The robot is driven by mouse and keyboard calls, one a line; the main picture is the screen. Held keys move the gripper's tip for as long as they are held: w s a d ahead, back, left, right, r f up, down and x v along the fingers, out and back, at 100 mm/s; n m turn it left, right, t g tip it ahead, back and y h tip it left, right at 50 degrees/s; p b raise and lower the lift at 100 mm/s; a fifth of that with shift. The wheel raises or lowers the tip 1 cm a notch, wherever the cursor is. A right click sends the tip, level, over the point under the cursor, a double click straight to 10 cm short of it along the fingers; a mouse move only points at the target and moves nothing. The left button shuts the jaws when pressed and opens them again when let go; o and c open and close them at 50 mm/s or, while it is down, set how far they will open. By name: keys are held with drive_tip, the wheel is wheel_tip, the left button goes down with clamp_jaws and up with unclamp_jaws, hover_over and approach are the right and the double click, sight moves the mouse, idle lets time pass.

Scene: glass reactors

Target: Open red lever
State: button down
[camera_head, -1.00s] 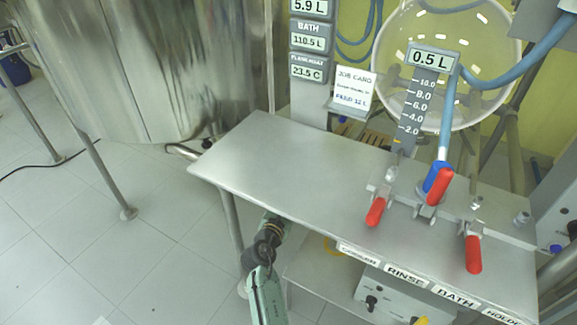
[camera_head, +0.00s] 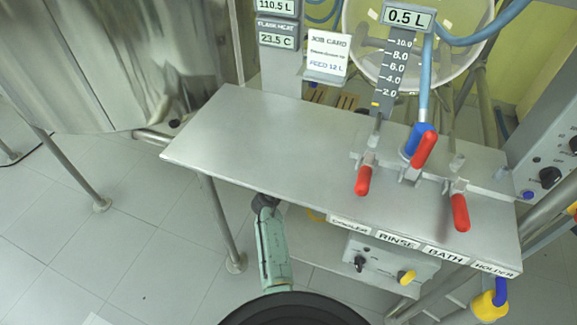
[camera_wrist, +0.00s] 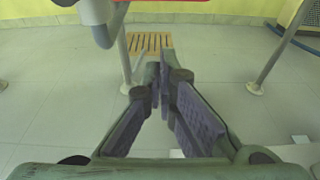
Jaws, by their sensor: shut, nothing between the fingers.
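Three red levers are mounted along the right part of the steel table: the left lever (camera_head: 363,180) and right lever (camera_head: 460,212) hang toward the front edge, and the middle lever (camera_head: 424,148) tilts up beside a blue fitting (camera_head: 416,136). In the wrist view, my gripper (camera_wrist: 166,82) is shut and empty, its fingertips close together over the floor. No lever is between the fingers. A small strip of red shows at the top of the wrist view, too cut off to identify. In the head view, my green arm is at the table's front edge, left of the levers; the fingers are not clear there.
The steel table (camera_head: 260,150) is bare on its left half. Labels Cooler, Rinse, Bath and Holder line its front edge. A control box (camera_head: 385,262) sits below. A level gauge (camera_head: 395,60) and hose stand behind the levers. In the wrist view, a wooden grate (camera_wrist: 150,43) lies beyond the fingers.

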drive_tip(key=shift+w+d+r+p, duration=0.1)
drive_tip(key=shift+w+r+p, duration=0.15)
drive_tip(key=shift+r, duration=0.5)
drive_tip(key=shift+w+r+p, duration=0.1)
drive_tip(key=shift+w+r, duration=0.25)
drive_tip(key=shift+r, duration=0.4)
drive_tip(key=shift+r, duration=0.15)
